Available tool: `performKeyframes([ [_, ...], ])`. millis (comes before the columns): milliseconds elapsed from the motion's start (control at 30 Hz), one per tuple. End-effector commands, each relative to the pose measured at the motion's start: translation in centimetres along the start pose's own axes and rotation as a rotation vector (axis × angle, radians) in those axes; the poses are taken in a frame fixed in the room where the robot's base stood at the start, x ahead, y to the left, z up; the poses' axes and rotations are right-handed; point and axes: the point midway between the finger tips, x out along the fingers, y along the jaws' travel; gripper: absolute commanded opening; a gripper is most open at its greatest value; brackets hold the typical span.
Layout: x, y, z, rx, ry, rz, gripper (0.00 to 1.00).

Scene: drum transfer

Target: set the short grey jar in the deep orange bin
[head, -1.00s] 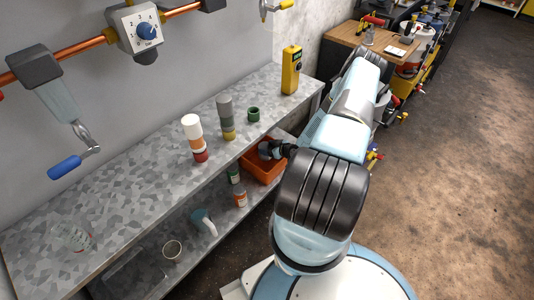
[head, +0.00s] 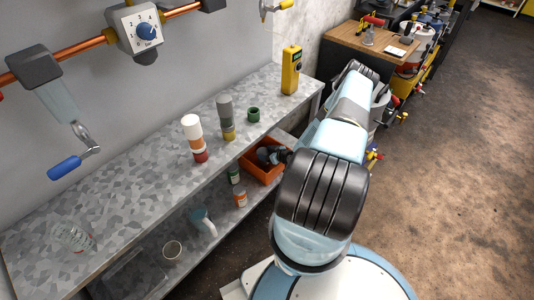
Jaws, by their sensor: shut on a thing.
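The deep orange bin (head: 259,171) stands on the lower level beneath the front edge of the metal bench, left of my arm. My gripper (head: 268,156) is small and dark in the picture, low at the bin's opening and partly inside its rim. It is shut on a dark grey thing, which I take to be the short grey jar; its outline blends with the fingers. I cannot tell whether it touches the bin's floor.
On the bench (head: 130,190) stand a white, orange and red stack (head: 194,138), a grey and yellow stack (head: 226,117), a green cup (head: 253,114) and a yellow meter (head: 291,70). Below are several jars and mugs, including a blue mug (head: 203,222), left of the bin.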

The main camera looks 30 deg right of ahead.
Motion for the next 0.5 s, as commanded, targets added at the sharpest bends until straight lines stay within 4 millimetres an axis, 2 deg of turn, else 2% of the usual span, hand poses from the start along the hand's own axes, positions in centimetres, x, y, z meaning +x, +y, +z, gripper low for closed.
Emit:
performKeyframes([
  [400,0.43,-0.03,0.65,-0.001,0.001,-0.001,0.32],
  [433,0.42,-0.04,0.68,0.0,0.0,-0.001,0.73],
  [500,0.42,-0.04,0.68,0.0,0.0,-0.001,0.8],
])
